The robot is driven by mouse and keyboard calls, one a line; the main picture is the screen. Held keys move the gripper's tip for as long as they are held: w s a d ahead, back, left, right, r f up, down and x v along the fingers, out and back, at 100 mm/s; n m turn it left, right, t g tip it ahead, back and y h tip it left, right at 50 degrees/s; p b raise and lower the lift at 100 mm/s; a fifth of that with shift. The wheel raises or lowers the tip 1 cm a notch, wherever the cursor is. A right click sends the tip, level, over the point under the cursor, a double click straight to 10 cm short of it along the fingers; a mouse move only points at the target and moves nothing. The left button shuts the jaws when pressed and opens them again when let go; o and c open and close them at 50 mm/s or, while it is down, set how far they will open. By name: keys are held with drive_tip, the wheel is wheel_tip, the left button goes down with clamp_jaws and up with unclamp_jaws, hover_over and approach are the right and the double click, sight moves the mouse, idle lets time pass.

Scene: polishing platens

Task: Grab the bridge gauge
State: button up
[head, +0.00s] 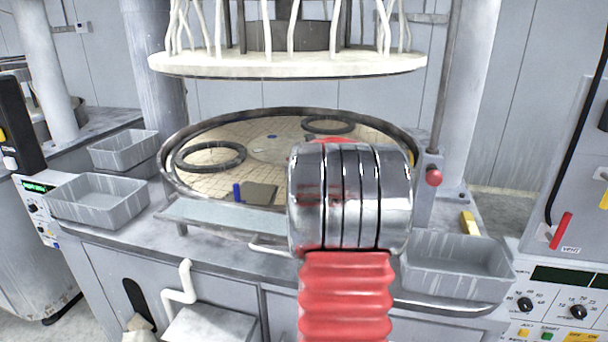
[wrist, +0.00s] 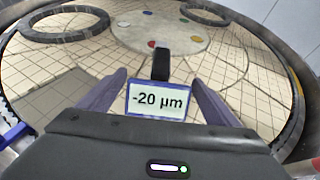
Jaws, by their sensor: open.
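The bridge gauge shows in the wrist view as a white display (wrist: 157,101) reading "-20 µm" with a black upright part (wrist: 161,66) behind it. It is over the tan gridded platen. My gripper (wrist: 158,84) is open, with one purple finger on each side of the display. Small gaps show between the fingers and the display, and I cannot tell if they touch it lower down. The gauge's lower part is hidden by the gripper body. In the head view my arm's silver wrist hides the gripper and the gauge.
The round platen has a raised metal rim (head: 168,136). Black rings (head: 210,157) lie on it, with a small blue object (head: 237,192) and dark plate (head: 261,194) near its front. A white upper disc (head: 290,64) hangs above. Grey bins (head: 98,202) (head: 458,268) stand at both sides.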

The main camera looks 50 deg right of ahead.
drive_tip(key=shift+x, duration=1.8)
drive_tip(key=shift+a+f, duration=0.1)
drive_tip(key=shift+c, duration=0.4)
drive_tip(key=c, duration=1.7)
drive_tip(key=shift+r, duration=0.35)
drive_tip(key=shift+r, duration=3.25)
drive_tip(key=s+a, duration=1.2)
drive_tip(key=s, duration=0.1)
drive_tip(key=shift+s+a, duration=0.1)
